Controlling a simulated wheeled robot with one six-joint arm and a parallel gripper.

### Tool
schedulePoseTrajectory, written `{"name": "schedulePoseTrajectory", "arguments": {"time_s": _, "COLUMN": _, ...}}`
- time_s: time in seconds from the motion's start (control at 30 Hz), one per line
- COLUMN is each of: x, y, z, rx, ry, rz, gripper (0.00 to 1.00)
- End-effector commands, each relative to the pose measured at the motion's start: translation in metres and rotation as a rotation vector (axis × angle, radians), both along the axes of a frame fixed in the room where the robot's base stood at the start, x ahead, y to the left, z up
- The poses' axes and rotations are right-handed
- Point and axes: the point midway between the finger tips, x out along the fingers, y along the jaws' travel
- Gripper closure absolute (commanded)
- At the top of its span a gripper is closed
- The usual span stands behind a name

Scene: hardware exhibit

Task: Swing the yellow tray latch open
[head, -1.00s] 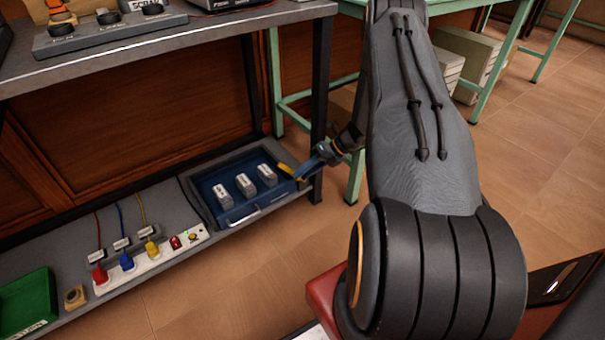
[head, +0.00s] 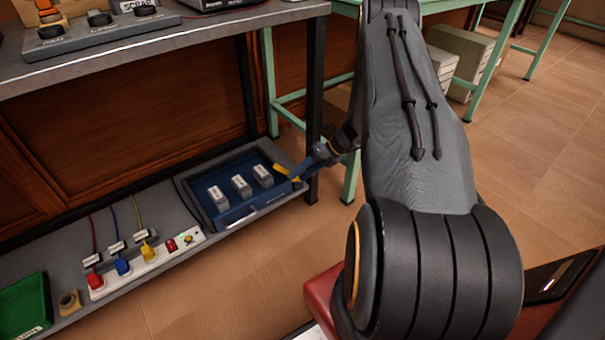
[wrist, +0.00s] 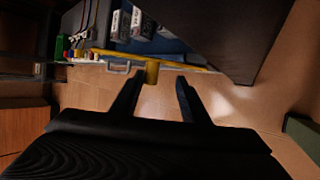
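The blue tray (head: 240,213) sits on the low shelf, with several grey-white blocks (head: 241,187) standing in it. The yellow latch (head: 284,172) is at the tray's right end. In the wrist view the latch is a long yellow bar (wrist: 112,54) running across the tray's front edge, with a round yellow knob (wrist: 152,72) standing out from it. My gripper (head: 303,172) is at the right end of the tray, beside the latch. In the wrist view my gripper (wrist: 159,77) is open, with the knob between its fingertips, nearer the left one. I cannot tell whether they touch.
A dark table leg (head: 314,135) stands close behind my gripper; a dark panel (wrist: 225,35) fills the upper right of the wrist view. A power strip (head: 150,262) with coloured plugs and a green bin (head: 25,308) are left of the tray. The floor in front is clear.

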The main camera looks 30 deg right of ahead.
Motion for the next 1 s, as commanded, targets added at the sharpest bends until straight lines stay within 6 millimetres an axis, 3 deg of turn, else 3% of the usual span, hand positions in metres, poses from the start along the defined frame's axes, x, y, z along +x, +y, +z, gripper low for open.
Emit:
{"name": "schedulePoseTrajectory", "arguments": {"time_s": 0.33, "x": -0.002, "y": -0.008, "z": 0.006, "rx": -0.002, "ry": -0.001, "rz": -0.005, "gripper": 0.64}}
{"name": "schedulePoseTrajectory", "arguments": {"time_s": 0.73, "x": -0.021, "y": -0.044, "z": 0.048, "rx": -0.001, "ry": -0.001, "rz": -0.003, "gripper": 0.64}}
{"name": "schedulePoseTrajectory", "arguments": {"time_s": 1.0, "x": -0.025, "y": -0.051, "z": 0.056, "rx": -0.001, "ry": 0.0, "rz": -0.002, "gripper": 0.64}}
